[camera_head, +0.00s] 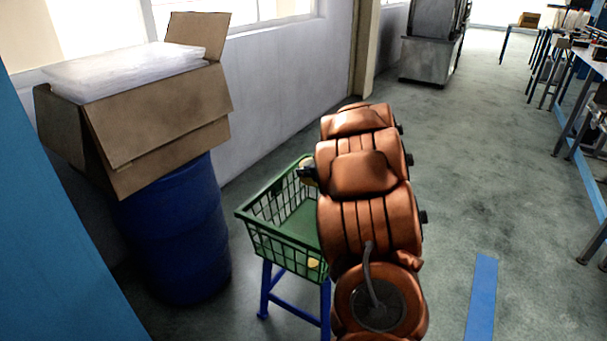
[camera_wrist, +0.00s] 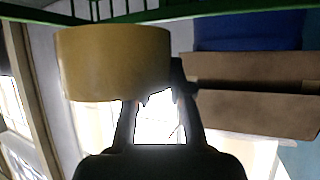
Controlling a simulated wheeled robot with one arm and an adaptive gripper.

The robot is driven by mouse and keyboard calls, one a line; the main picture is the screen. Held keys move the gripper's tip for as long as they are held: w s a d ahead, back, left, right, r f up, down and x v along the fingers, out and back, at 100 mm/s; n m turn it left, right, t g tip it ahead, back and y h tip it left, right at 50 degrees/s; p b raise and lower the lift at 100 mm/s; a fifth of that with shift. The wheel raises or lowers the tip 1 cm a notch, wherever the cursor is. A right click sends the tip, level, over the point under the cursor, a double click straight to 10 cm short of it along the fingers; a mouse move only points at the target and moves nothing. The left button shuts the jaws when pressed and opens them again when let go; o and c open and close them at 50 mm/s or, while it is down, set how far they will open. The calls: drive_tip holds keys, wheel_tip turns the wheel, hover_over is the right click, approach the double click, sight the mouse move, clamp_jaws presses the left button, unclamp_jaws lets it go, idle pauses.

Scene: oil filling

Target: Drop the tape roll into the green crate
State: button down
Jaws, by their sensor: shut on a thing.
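The tape roll (camera_wrist: 112,62) is tan and fills the upper left of the wrist view, between and in front of the dark fingers. My gripper (camera_wrist: 153,92) is shut on it. In the head view, a small part of the tape roll (camera_head: 305,161) and my dark gripper (camera_head: 308,175) show at the far right rim of the green crate (camera_head: 273,246), left of my arm. The crate is a mesh basket on a blue stand, and my arm hides its right side. The crate's rim (camera_wrist: 215,10) crosses the top of the wrist view.
A blue barrel (camera_head: 178,240) stands left of the crate with an open cardboard box (camera_head: 165,115) on top. A small yellow patch (camera_head: 313,263) shows at the crate's near side. The blue stand (camera_head: 266,290) is under the crate. Open floor lies to the right.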

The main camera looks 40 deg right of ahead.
drive_tip(key=shift+f+b, duration=2.85)
drive_tip(key=shift+b, duration=1.05)
drive_tip(key=c, duration=0.9)
unclamp_jaws()
drive_tip(key=shift+c, duration=0.2)
drive_tip(key=v, duration=1.2)
drive_tip(key=shift+w+r, duration=0.1)
